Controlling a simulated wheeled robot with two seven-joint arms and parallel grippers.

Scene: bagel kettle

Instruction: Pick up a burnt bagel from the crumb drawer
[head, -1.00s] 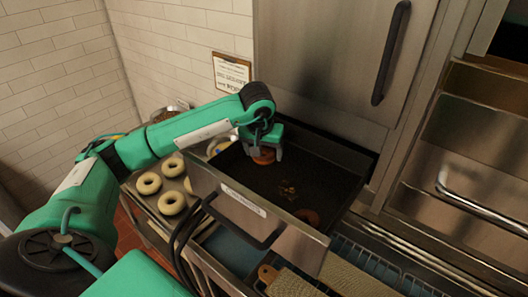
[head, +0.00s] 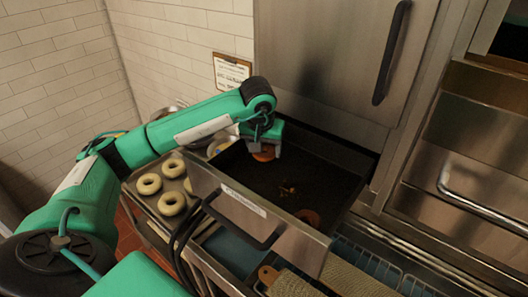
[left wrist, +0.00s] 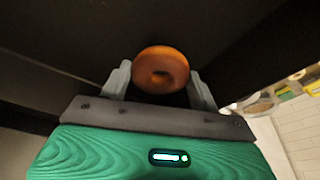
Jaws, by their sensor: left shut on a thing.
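My left gripper (head: 264,150) is over the far left part of the open crumb drawer (head: 292,245). It is shut on an orange-brown bagel (head: 264,156). In the left wrist view the bagel (left wrist: 162,56) sits between the two grey fingers, its hole facing the camera. I cannot tell clearly how far it is above the drawer floor. A second brown bagel (head: 308,216) lies in the drawer near its front wall, with some crumbs (head: 288,189) farther back. My right gripper is not in view.
Pale bagels (head: 172,204) lie on a tray left of the drawer. A bowl (head: 165,112) stands behind them. A steel door with a dark handle (head: 391,52) rises behind the drawer.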

